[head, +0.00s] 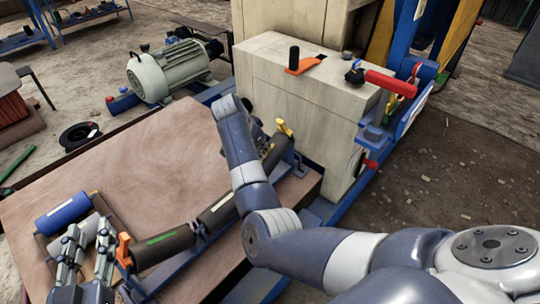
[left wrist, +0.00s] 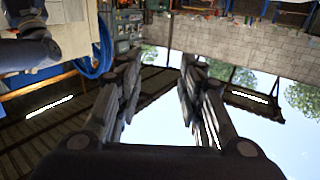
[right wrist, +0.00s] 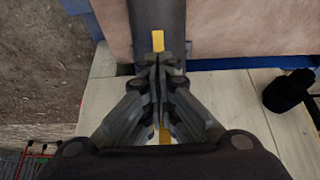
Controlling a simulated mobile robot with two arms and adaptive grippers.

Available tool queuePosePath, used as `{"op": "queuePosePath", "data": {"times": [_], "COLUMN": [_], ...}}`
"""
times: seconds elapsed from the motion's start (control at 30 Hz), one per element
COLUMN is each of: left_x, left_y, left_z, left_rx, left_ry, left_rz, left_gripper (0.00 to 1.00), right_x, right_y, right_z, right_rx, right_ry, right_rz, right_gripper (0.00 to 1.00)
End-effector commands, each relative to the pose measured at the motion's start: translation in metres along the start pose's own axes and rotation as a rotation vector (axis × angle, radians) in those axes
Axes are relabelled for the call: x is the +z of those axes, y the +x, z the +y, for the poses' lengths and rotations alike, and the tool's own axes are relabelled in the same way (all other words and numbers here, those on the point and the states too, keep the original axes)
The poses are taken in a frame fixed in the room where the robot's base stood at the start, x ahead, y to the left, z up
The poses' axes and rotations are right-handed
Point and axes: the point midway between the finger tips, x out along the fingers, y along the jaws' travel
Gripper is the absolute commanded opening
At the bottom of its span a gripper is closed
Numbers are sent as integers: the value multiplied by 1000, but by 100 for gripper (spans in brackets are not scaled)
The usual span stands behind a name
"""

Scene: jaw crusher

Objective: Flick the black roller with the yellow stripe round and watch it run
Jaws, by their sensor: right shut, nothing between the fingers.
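The black roller with the yellow stripe (right wrist: 158,18) runs up the middle of the right wrist view, its yellow stripe just past my fingertips. In the head view the dark roller (head: 276,152) is at the far end of the roller row, partly hidden by my right arm. My right gripper (right wrist: 158,62) is shut and empty, its tips over the roller close to the stripe; I cannot tell whether they touch it. My left gripper (head: 88,243) is open and empty at the lower left; its spread fingers also show in the left wrist view (left wrist: 158,80).
Rollers with a white stripe (head: 216,211) and a green stripe (head: 162,246) lie in the same row. A blue roller (head: 62,213) is beside my left gripper on the wooden board (head: 150,150). The pale machine housing (head: 300,90) stands close behind my right gripper.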

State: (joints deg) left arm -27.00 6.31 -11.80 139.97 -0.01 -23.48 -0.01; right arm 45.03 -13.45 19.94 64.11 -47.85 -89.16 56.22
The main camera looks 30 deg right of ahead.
Motion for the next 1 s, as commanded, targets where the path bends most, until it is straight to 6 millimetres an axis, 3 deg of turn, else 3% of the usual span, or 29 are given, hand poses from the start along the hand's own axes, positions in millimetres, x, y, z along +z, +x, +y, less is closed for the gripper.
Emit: {"op": "queuePosePath", "data": {"times": [1.0], "left_x": [-27], "left_y": [1], "left_z": [3], "left_rx": [7], "left_ry": [-1], "left_rz": [137], "left_gripper": [35], "right_x": [0], "right_y": [15], "right_z": [0], "right_rx": [-1], "right_ry": [0], "right_rz": [1], "right_gripper": [0]}}
